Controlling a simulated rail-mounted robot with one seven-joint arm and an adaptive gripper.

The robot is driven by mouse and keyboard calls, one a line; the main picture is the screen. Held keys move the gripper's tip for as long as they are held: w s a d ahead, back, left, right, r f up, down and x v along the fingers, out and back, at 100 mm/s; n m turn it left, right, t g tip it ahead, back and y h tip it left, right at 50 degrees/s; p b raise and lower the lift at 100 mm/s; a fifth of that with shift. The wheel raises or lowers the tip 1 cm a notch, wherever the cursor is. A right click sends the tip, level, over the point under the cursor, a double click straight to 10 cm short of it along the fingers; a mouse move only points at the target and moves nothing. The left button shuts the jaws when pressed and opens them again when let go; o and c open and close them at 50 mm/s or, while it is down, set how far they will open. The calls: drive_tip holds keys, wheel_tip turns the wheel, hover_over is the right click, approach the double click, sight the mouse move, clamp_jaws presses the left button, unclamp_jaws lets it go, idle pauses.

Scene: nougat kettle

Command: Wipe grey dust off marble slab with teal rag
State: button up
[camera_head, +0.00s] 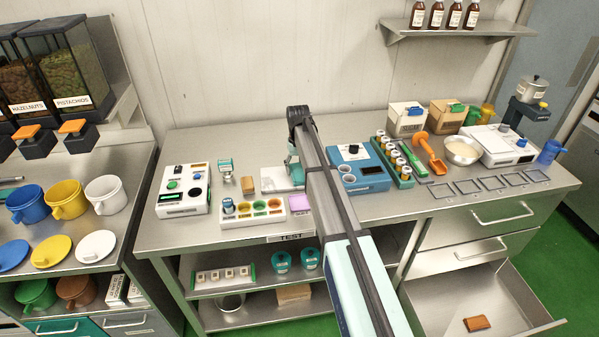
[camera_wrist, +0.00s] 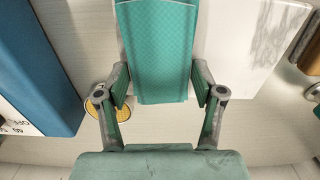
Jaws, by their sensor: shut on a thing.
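In the wrist view, my gripper (camera_wrist: 161,88) is shut on the teal rag (camera_wrist: 155,45), a patterned cloth that extends from between the fingers to the top edge. The white marble slab (camera_wrist: 230,35) lies to the right of the rag, with brownish-grey streaks on its right part. I cannot tell dust from veining there. In the head view, the slab (camera_head: 277,180) shows on the bench just left of my arm, which hides part of it. My gripper and the rag are mostly hidden there. I cannot tell whether the rag touches anything.
A blue device (camera_head: 358,168) stands right of my arm; a tray of coloured cups (camera_head: 253,209) stands in front of the slab. A small wooden block (camera_head: 248,185) and a teal-topped stamp-like tool (camera_head: 226,170) are to its left. An open drawer (camera_head: 450,305) juts out at lower right.

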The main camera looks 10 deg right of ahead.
sight(297, 161)
drive_tip(key=w, duration=0.5)
drive_tip(key=shift+d, duration=0.15)
drive_tip(key=shift+w+r, duration=0.1)
drive_tip(key=shift+r, duration=0.1)
drive_tip(key=shift+r+p, duration=1.55)
drive_tip(key=shift+r, duration=2.3)
